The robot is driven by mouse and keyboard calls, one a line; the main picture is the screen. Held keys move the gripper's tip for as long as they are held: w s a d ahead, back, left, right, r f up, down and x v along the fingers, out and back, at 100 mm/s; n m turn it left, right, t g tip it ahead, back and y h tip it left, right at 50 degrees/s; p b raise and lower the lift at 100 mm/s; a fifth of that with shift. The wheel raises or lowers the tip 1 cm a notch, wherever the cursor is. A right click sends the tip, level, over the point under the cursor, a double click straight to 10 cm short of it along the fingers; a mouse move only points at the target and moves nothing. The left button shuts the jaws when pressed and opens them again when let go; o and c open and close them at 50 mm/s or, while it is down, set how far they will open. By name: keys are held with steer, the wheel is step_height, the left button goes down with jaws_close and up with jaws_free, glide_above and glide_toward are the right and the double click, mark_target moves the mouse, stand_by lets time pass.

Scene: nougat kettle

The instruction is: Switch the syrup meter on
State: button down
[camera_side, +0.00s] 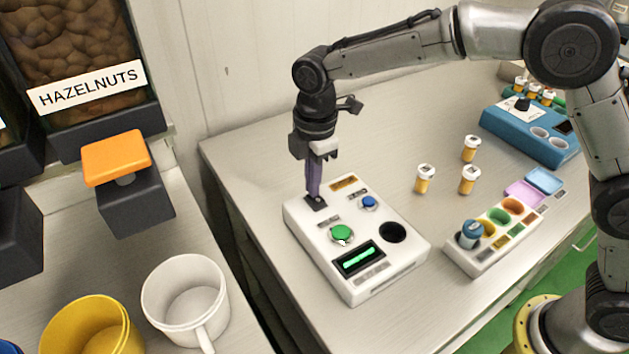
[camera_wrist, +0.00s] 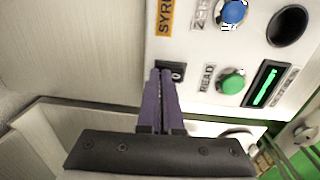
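The syrup meter (camera_side: 310,224) is a white box on the bench in the side view. Its panel also shows in the wrist view (camera_wrist: 195,62), with part of a "SYRU…" label. It has a black rocker switch (camera_wrist: 176,74) with a "0" mark, a green READ button (camera_side: 342,233), a blue button (camera_side: 369,202), a round dark well (camera_side: 392,232), and a display (camera_side: 359,259) with a glowing green line. My gripper (camera_side: 315,193) points down with its purple fingers together and empty. The tips (camera_wrist: 162,73) are at the switch and cover part of it; I cannot tell how hard they press.
Several orange vials with white caps (camera_side: 424,179) stand right of the meter. A white tray (camera_side: 465,262) with coloured wells and a blue device (camera_side: 530,137) are farther right. At left are a hazelnut bin (camera_side: 75,60), a white jug (camera_side: 185,290) and a yellow tub (camera_side: 88,325).

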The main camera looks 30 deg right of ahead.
mark_target(320, 201)
steer(key=shift+s+f, duration=0.25)
steer(key=shift+f, duration=0.25)
steer(key=shift+s, duration=0.8)
step_height(320, 201, up, 15)
steer(key=shift+s, duration=0.15)
steer(key=shift+s+r+t, duration=0.1)
steer(key=shift+t, duration=0.4)
steer(key=f, duration=0.4)
steer(key=w+f, duration=0.1)
steer(key=f, duration=0.4)
steer(key=w+f, duration=0.1)
steer(key=f, duration=0.4)
